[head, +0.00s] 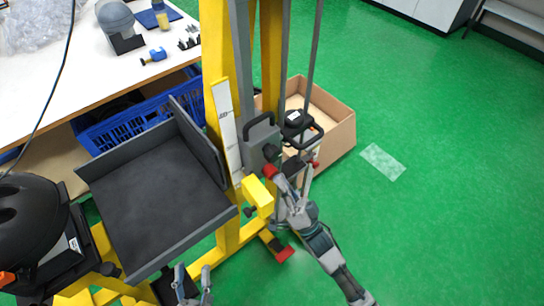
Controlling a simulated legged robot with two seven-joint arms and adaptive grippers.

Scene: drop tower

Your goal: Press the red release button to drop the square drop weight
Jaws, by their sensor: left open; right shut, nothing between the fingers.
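The grey square drop weight (260,147), with a dark handle on top, sits upright against the yellow drop tower (216,60). A red button (270,171) shows at its lower right, above a yellow block. My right gripper (285,181) is shut and empty, its fingers close to the red button. I cannot tell whether they touch it. My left gripper (193,274) is open and empty at the bottom edge, below the grey tray and away from the button.
A dark grey tray (150,190) juts left from the tower. A black rounded device (30,230) stands at far left. A cardboard box (338,133) is behind the tower. A white table (110,75) holds tools at upper left.

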